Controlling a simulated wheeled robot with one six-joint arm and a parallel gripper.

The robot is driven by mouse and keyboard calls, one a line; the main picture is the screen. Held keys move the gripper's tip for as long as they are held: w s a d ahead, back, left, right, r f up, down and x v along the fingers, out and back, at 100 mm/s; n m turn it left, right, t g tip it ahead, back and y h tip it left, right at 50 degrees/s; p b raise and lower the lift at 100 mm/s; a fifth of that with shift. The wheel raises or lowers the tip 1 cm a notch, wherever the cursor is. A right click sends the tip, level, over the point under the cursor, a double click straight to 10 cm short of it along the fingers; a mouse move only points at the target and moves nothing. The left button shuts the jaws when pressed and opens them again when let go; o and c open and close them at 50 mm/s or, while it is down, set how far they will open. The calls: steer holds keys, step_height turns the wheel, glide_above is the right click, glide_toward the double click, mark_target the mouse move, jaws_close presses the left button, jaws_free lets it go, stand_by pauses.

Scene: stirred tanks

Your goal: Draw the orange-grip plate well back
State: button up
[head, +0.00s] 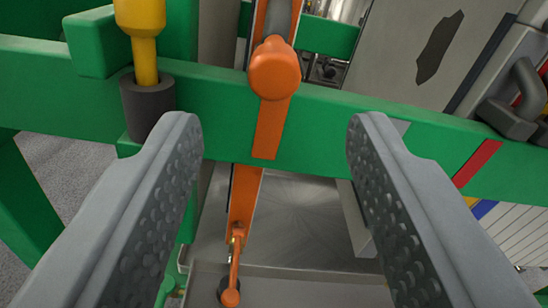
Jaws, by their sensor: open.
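An orange rounded grip (275,72) stands out in front of the green beam, in the upper middle of the head view. A grey rod end shows just above it, and an orange strip (268,130) runs down the beam face below it. I cannot tell which plate the grip is fixed to. My gripper (275,128) is open, with one grey studded finger on each side. The orange grip lies beyond and between the fingertips, nearer the top of the picture. Nothing is between the fingers' pads, and neither finger visibly touches the grip.
The green beam (330,125) crosses the view. A yellow handle (146,50) sits in a dark collar at left. A grey panel with a dark hole (438,48) stands upper right, near a grey shackle (515,105). An orange lever (234,268) hangs below, before a metal tray.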

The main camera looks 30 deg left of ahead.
steer(key=v, duration=0.7)
steer(key=shift+s, duration=0.15)
steer(key=shift+d, duration=0.1)
